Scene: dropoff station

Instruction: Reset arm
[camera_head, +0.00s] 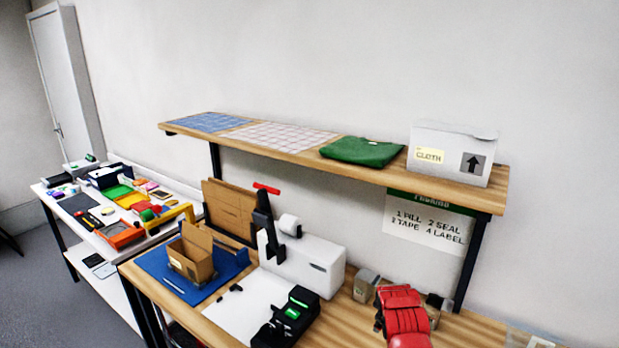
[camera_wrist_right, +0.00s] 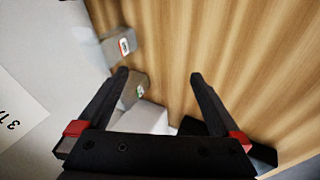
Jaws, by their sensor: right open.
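My right gripper (camera_wrist_right: 159,75) is open, and nothing is between its two black fingers in the right wrist view. The wooden bench top (camera_wrist_right: 185,35) lies beyond the fingertips. A small grey block with a red-edged label (camera_wrist_right: 120,46) is left of the fingers, and a second grey block with a green mark (camera_wrist_right: 133,91) is by the left finger. In the head view a red part of my right arm (camera_head: 405,318) is over the bench at the lower right; its fingers are not clear there.
A shelf (camera_head: 290,155) above the bench holds a green folded cloth (camera_head: 361,151) and a white box (camera_head: 452,154). A white machine (camera_head: 303,264), a black device (camera_head: 287,318) and an open carton on a blue mat (camera_head: 191,254) stand left of my arm. A side table (camera_head: 65,214) is cluttered.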

